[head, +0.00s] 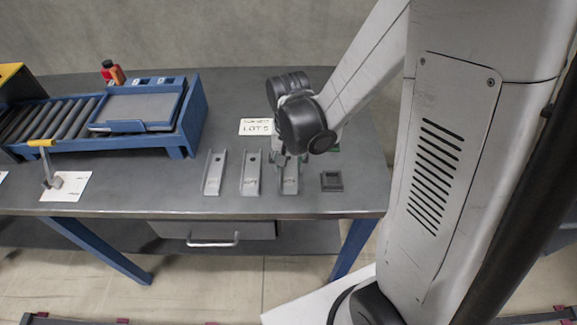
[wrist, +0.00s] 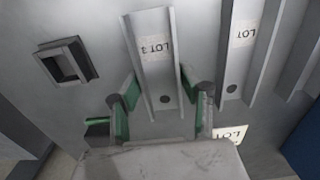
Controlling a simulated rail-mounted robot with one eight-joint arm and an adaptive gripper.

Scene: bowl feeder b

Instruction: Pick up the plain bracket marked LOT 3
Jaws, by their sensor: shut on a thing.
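The bracket (head: 290,183) is a grey channel piece, the rightmost of three lying in a row on the table in the head view. In the wrist view the same bracket (wrist: 156,65) shows a small upside-down label that seems to read LOT 3, and a hole near its gripper end. My gripper (wrist: 160,92) has green-padded fingers, one on each side of the bracket, shut on its side walls. In the head view my gripper (head: 291,156) is at the bracket's far end, partly hidden by the wrist. I cannot tell whether the bracket is clear of the table.
Two similar brackets (head: 250,174) (head: 214,173) lie to the left. A dark square frame part (head: 331,181) lies close on the right. A lot card (head: 256,127) lies behind. A blue roller conveyor (head: 180,140) fills the left back. The table's front edge is close.

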